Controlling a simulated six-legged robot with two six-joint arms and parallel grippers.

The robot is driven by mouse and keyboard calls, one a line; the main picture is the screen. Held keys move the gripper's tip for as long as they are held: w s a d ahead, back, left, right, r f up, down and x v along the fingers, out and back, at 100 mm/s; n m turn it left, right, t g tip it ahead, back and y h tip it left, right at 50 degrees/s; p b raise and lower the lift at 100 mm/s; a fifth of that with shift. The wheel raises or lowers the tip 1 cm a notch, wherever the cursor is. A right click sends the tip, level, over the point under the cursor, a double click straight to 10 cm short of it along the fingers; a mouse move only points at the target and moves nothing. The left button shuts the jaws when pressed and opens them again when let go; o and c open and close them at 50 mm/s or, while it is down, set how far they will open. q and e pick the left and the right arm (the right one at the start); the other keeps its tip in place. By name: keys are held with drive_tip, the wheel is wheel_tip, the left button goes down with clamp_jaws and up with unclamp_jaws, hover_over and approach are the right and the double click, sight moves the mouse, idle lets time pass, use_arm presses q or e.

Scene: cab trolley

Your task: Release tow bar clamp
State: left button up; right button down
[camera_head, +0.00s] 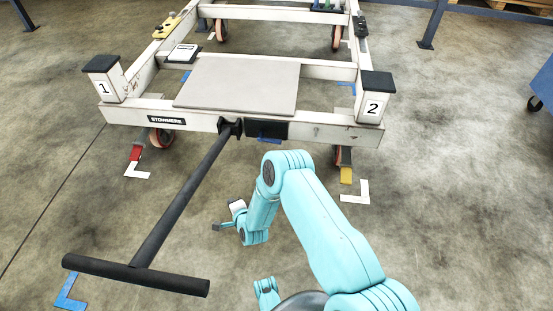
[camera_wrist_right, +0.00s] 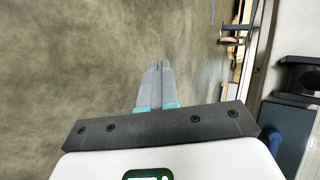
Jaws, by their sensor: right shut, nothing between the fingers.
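The trolley is a white frame (camera_head: 290,130) with a grey deck plate. A black tow bar (camera_head: 185,195) runs from a dark bracket (camera_head: 230,127) at the middle of its front beam down to a T-handle (camera_head: 135,275) at the lower left. The bar is tilted; I cannot make out a separate clamp part. My right gripper (camera_head: 215,227) points left, to the right of the bar and apart from it, below the front beam. In the right wrist view its fingers (camera_wrist_right: 158,65) are together and empty, over bare floor. My left gripper is not in view.
Corner posts 1 (camera_head: 104,80) and 2 (camera_head: 373,98) have black caps. A dark plate (camera_head: 267,129) sits beside the bracket. Wheels stand under the frame, near floor marks (camera_head: 355,192). A blue object (camera_head: 544,82) is at the right edge. Floor around the tow bar is clear.

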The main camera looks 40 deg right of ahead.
drive_tip(key=w+d+m+t+h, duration=0.25)
drive_tip(key=d+m+h, duration=0.35)
drive_tip(key=d+m, duration=0.3)
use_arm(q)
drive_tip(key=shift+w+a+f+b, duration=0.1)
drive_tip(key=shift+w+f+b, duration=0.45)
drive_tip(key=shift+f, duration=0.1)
use_arm(e)
drive_tip(key=s+d+r+m+h, duration=0.1)
drive_tip(key=s+m+h, duration=0.3)
drive_tip(key=m, duration=0.4)
drive_tip(key=s+d+r+m+t+h, duration=0.1)
drive_tip(key=s+d+m+h, duration=0.2)
drive_tip(key=s+m+h, duration=0.2)
drive_tip(key=m+h, duration=0.2)
drive_tip(key=m, duration=0.1)
drive_tip(key=shift+d+r+m, duration=0.15)
drive_tip(key=shift+r+m, duration=0.05)
drive_tip(key=shift+m, duration=0.2)
